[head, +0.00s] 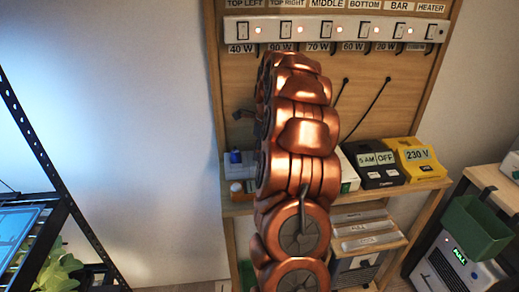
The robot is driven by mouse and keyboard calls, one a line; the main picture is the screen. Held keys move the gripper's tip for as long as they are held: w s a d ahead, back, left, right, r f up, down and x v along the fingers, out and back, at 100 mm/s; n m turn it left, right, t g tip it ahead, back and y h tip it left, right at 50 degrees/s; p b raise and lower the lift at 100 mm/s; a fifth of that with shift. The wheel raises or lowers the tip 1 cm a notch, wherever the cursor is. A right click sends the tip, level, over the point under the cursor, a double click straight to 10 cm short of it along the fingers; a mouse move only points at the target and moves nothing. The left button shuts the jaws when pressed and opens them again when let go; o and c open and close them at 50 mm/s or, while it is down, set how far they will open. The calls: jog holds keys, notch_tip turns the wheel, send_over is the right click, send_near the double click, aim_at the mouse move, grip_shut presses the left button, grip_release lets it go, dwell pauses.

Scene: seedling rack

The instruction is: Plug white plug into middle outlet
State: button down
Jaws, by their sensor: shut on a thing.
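My copper arm rises through the middle of the head view and hides much of the board behind it. My gripper's fingertips do not show. A small dark part sticks out at the arm's left edge, and I cannot tell whether it belongs to the gripper. I cannot make out the white plug. A white power strip (335,30) runs across the top of the wooden board, with several switches and red lights. The label reading MIDDLE (327,4) is above it, with a 70 W label (318,47) below. I cannot tell the outlet openings apart.
Two dark cords (366,109) run down the board right of my arm. A black 5 AM/OFF timer (374,161) and a yellow 230 V box (417,158) stand on the wooden shelf (400,190). A green bin (474,229) is at right, a black rack (45,160) at left.

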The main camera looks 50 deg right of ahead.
jog(key=shift+f, duration=0.2)
jog(key=c, duration=0.7)
grip_release()
jog(key=r, duration=0.4)
jog(key=s+r, duration=0.1)
jog(key=r, duration=0.7)
jog(key=shift+s+d, duration=0.3)
jog(key=shift+d, duration=0.1)
